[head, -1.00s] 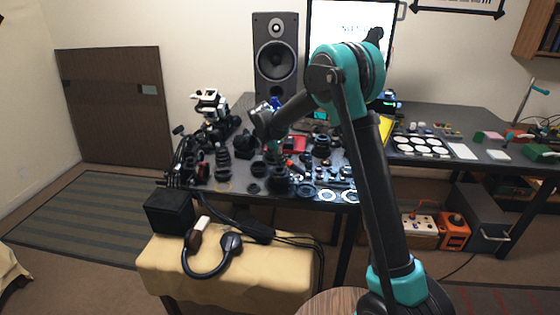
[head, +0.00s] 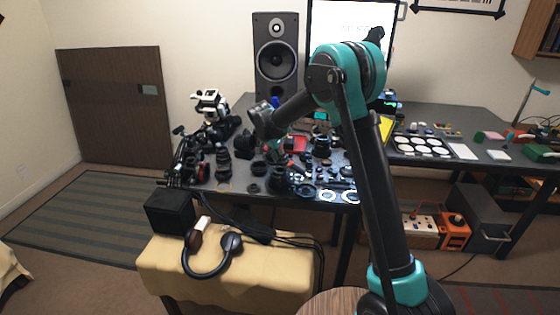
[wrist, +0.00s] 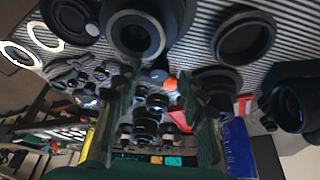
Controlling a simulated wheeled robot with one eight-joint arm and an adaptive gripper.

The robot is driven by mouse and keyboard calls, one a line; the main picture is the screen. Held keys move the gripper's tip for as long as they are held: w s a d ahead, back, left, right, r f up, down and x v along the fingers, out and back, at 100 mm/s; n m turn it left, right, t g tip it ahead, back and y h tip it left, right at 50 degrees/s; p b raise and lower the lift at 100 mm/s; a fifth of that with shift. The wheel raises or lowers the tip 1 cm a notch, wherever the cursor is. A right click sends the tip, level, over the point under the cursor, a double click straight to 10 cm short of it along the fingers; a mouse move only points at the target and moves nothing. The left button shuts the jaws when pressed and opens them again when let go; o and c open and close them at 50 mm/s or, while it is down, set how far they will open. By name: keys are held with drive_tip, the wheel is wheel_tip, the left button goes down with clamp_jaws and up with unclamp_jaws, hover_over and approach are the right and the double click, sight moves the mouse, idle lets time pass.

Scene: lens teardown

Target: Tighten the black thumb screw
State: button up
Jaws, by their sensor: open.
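My gripper (wrist: 158,85) is open in the wrist view, with one green-grey finger on each side and nothing held between them. In the head view my gripper (head: 279,156) hangs low over the crowded middle of the table. I cannot make out the black thumb screw for certain among the many small dark parts. Dark lens barrels (wrist: 147,125) show between the fingers, beyond the tips. A large black lens ring (wrist: 135,35) lies near the tips at the top of the wrist view, and another black ring (wrist: 244,38) lies to its right.
The dark table (head: 240,188) is crowded with lens parts around my gripper. White rings (head: 326,195) lie near its front edge. A tall speaker (head: 276,60) and a monitor (head: 350,25) stand behind. A cloth-covered stool (head: 235,275) with headphones (head: 210,262) stands in front.

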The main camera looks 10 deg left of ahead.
drive_tip(key=v, duration=1.1)
drive_tip(key=shift+s+r, duration=0.15)
drive_tip(key=shift+r, duration=0.1)
drive_tip(key=shift+a, duration=0.1)
drive_tip(key=s+d+f+n+y, duration=0.1)
drive_tip(key=s+d, duration=0.4)
drive_tip(key=d, duration=0.3)
drive_tip(key=s+d+f+n, duration=0.1)
drive_tip(key=s+d+n, duration=0.1)
drive_tip(key=s+d, duration=0.35)
drive_tip(key=s+d+f+n+y, duration=0.1)
drive_tip(key=s+d, duration=0.2)
drive_tip(key=d, duration=0.6)
drive_tip(key=s+d+f+n, duration=0.2)
drive_tip(key=s+d+f, duration=0.2)
drive_tip(key=s, duration=0.6)
drive_tip(key=s+d+f+n, duration=0.1)
drive_tip(key=s+d+f, duration=0.4)
drive_tip(key=s, duration=0.5)
drive_tip(key=shift+d+f+n+t+y, duration=0.25)
drive_tip(key=shift+d+n+t+y, duration=0.15)
drive_tip(key=shift+d, duration=0.3)
drive_tip(key=shift+s, duration=0.1)
